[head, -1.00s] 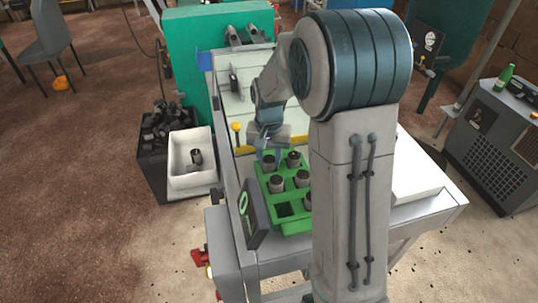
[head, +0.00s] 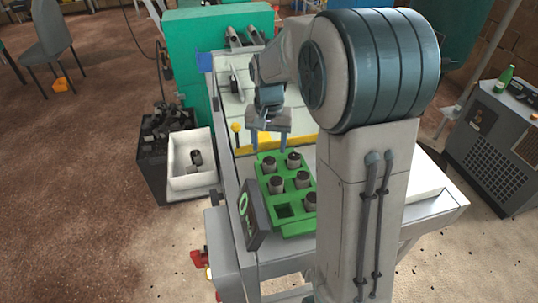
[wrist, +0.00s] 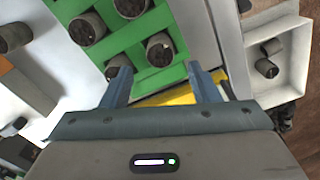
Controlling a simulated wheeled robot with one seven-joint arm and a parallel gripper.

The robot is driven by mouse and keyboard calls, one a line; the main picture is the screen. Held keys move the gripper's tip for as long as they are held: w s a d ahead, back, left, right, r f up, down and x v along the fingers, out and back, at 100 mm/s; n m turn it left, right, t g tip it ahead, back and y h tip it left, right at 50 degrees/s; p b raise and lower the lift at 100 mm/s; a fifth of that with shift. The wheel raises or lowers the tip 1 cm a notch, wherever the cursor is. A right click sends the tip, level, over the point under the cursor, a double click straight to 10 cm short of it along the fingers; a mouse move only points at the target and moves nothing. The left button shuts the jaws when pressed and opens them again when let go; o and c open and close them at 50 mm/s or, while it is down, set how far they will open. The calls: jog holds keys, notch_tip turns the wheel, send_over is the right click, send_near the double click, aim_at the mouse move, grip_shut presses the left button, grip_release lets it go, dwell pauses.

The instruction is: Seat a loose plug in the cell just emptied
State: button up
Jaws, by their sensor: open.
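The green tray (head: 266,199) on the bench holds several dark-topped grey plugs in its cells. One cell, at the near left of the tray (head: 283,211), is empty. My gripper (head: 270,148) is open and empty above the tray's far end. In the wrist view its two fingers (wrist: 160,72) are apart, with a seated plug (wrist: 160,48) just beyond the gap between them. A loose plug (wrist: 15,37) lies on the pale surface beside the tray in the wrist view. My arm hides that side in the head view.
A white box (head: 177,178) with a plug inside stands left of the bench, next to a black bin of dark pieces (head: 152,172). A dark sign (head: 252,214) stands at the tray's left. A yellow strip (head: 294,144) runs behind the tray.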

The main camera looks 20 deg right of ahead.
aim_at(269, 161)
notch_tip(269, 161, up, 6)
jog(key=s+f+n+t, duration=0.1)
jog(key=s+n+t, duration=0.2)
jog(key=s, duration=1.8)
jog(key=shift+s+f+n, duration=0.15)
jog(key=shift+f+n, duration=0.15)
jog(key=shift+n, duration=0.6)
